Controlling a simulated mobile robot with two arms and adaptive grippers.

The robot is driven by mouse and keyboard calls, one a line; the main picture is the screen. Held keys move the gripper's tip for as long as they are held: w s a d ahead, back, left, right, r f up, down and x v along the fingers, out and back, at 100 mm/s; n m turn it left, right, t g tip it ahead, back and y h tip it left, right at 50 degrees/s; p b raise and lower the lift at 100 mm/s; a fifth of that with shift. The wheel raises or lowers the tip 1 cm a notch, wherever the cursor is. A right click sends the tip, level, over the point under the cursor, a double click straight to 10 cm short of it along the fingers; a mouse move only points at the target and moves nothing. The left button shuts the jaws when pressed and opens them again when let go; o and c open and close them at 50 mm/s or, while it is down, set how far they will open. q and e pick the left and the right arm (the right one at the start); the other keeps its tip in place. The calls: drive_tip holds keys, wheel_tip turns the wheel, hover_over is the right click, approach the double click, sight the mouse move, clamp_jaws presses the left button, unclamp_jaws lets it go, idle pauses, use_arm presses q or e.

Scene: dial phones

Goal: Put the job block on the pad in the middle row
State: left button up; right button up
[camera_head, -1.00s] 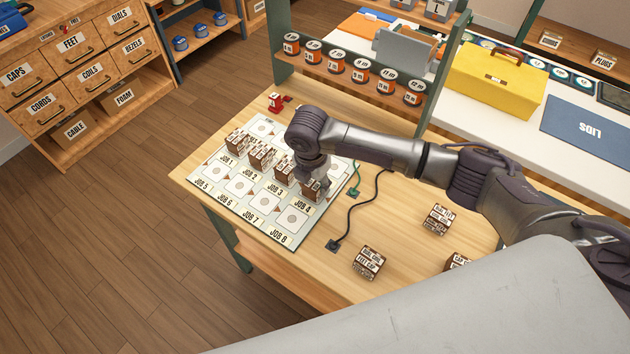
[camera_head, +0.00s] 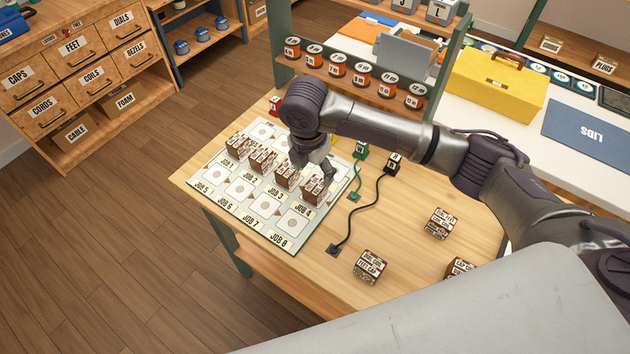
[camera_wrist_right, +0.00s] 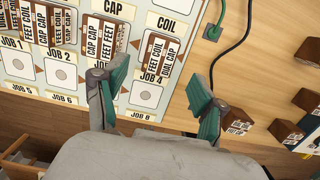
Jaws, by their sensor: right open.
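Brown job blocks with white word labels stand on the light mat (camera_head: 222,207). They stand in the row marked JOB 1 to JOB 4, one at each label. The block at JOB 4 (camera_head: 314,191) also shows in the wrist view (camera_wrist_right: 158,58), where it reads FEET COIL and DIAL CAP. My right gripper (camera_head: 316,168) is open just above and behind this block; its two green fingers (camera_wrist_right: 158,80) are spread apart, with nothing between them. The front row of pads, JOB 5 to JOB 8 (camera_head: 292,222), is bare. The arm hides part of the back row. My left gripper is out of view.
Loose blocks lie on the table to the right, one at the front (camera_head: 369,266), one farther back (camera_head: 441,223) and one partly hidden (camera_head: 459,269). A black cable (camera_head: 359,215) and a green cable (camera_head: 355,178) run beside the mat. A rack of orange spools (camera_head: 361,74) stands behind.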

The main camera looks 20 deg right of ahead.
sight(312, 189)
drive_tip(key=shift+s+a+r, duration=0.1)
drive_tip(key=shift+r, duration=1.05)
drive_tip(key=shift+s+a+r, duration=0.1)
drive_tip(key=shift+r, duration=1)
